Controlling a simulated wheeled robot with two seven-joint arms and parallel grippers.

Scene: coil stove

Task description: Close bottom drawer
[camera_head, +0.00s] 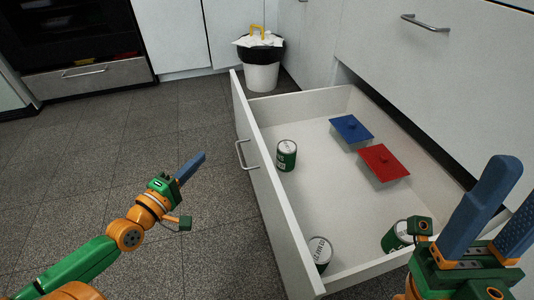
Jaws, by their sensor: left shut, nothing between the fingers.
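The bottom drawer (267,185) is a white drawer pulled well out from the cabinet, with a metal handle (242,155) on its front panel. My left gripper (201,158) is shut and empty, over the floor to the left of the drawer front and apart from the handle. My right gripper (514,188) is open at the lower right, by the near corner of the drawer, partly in front of its side; I see nothing between its fingers.
A closed drawer front with a handle (425,23) is above. A white bin (262,75) with a black liner stands beyond the drawer's far end. An oven with a lower drawer (88,75) is at the far left. The tiled floor left of the drawer is clear.

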